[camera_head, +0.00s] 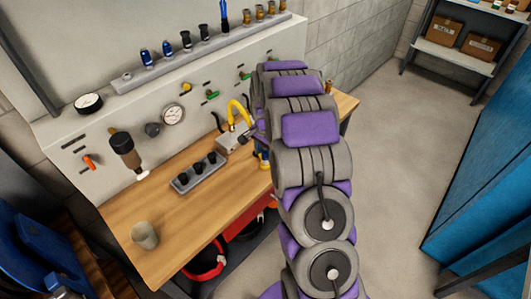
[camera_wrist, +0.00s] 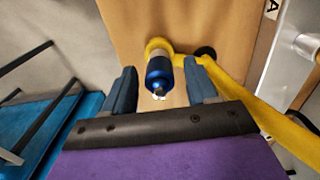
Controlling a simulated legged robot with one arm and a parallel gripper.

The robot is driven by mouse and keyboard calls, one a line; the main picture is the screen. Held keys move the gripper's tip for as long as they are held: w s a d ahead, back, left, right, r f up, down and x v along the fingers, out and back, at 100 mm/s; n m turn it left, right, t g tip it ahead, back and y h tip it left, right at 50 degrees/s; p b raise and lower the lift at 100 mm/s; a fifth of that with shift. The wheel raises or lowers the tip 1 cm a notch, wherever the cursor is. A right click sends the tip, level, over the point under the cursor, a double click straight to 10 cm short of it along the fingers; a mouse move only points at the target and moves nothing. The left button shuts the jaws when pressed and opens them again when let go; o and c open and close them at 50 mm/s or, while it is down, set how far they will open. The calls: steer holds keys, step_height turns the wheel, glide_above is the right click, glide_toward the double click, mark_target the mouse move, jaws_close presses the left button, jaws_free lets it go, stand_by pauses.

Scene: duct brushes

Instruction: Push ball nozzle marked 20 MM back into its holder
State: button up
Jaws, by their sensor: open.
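A blue cylindrical nozzle (camera_wrist: 158,72) with a pale, shiny tip shows in the wrist view. It stands out from a yellow ring (camera_wrist: 157,47) over the wooden surface. No 20 MM marking is readable, so I cannot tell whether it is the named nozzle or how far it sits in a holder. My gripper (camera_wrist: 161,84) is open, with one dark blue finger on each side of the nozzle and visible gaps between. In the head view my arm hides most of the gripper and the nozzle; a yellow curved hose (camera_head: 238,108) shows just left of the arm.
A grey tray (camera_head: 181,187) with black fittings and a beige cup (camera_head: 144,235) stand on the wooden bench (camera_head: 135,207). A ledge (camera_head: 128,84) above holds several nozzles. A yellow band (camera_wrist: 270,118) runs close to the right finger. Open floor (camera_head: 400,140) lies to the right.

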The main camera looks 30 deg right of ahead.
mark_target(265, 149)
jaws_close()
stand_by(0.5)
steer(key=shift+r, duration=0.2)
steer(key=shift+r+p, duration=1.1)
steer(key=shift+r, duration=1.7)
steer(key=s+a+r+n, duration=0.1)
steer(key=a+n, duration=0.6)
steer(key=a, duration=0.1)
steer(key=s+a+r+n, duration=0.1)
steer(key=s+a+n, duration=0.1)
steer(key=a+n, duration=0.5)
steer(key=shift+s+a+r, duration=0.25)
steer(key=shift+a+r, duration=0.1)
steer(key=shift+a, duration=0.4)
